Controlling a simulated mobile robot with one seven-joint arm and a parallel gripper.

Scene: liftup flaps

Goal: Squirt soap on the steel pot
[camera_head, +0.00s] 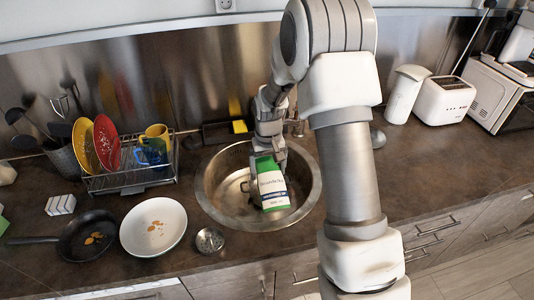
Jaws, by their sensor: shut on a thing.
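A green and white soap bottle (271,186) is over the round sink basin, tilted, with its label facing the camera. My gripper (268,156) is shut on the bottle at its upper end; the fingertips are partly hidden by the bottle and my own wrist. A steel-coloured round shape, possibly the steel pot (234,195), shows inside the sink behind and left of the bottle. I cannot clearly tell its outline from the basin (205,197). The bottle hides part of it.
A dish rack (130,178) with plates and mugs stands left of the sink. A frying pan (75,240), a white bowl (133,235) and a strainer (210,240) lie in front. A yellow sponge (239,126) is behind the sink. The right counter (440,165) is mostly clear.

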